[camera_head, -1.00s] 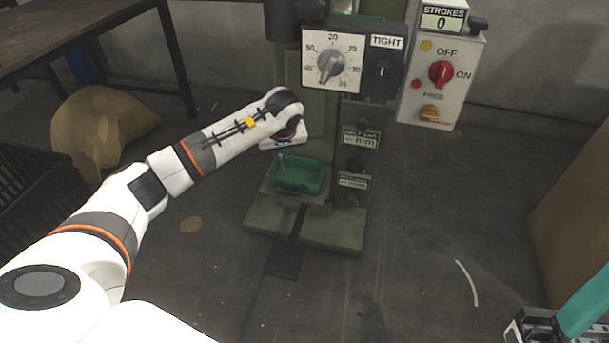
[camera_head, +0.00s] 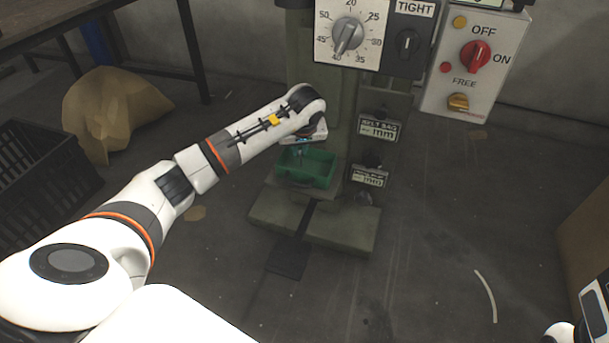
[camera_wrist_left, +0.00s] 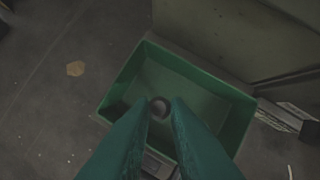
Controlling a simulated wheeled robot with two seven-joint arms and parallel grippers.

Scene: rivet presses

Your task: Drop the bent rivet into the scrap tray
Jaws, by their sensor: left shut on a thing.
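My left gripper (camera_head: 304,142) is over the green scrap tray (camera_head: 318,176) on the press base. In the left wrist view its two teal fingers (camera_wrist_left: 160,106) close on the bent rivet (camera_wrist_left: 158,107), which shows as a small round dark-grey end between the tips. The rivet's shank and its bend are hidden. The tray (camera_wrist_left: 183,72) opens below the fingertips, and its visible floor is bare. The height of the rivet above the floor is hard to tell. My right gripper is out of view; only part of my right arm shows at the lower right edge.
The press column stands behind the tray, with a dial box (camera_head: 345,38) above and label plates (camera_head: 380,128) to the right. A switch box (camera_head: 470,65) is farther right. A black crate (camera_head: 45,160), a sack (camera_head: 105,110) and a table (camera_head: 60,30) are at left.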

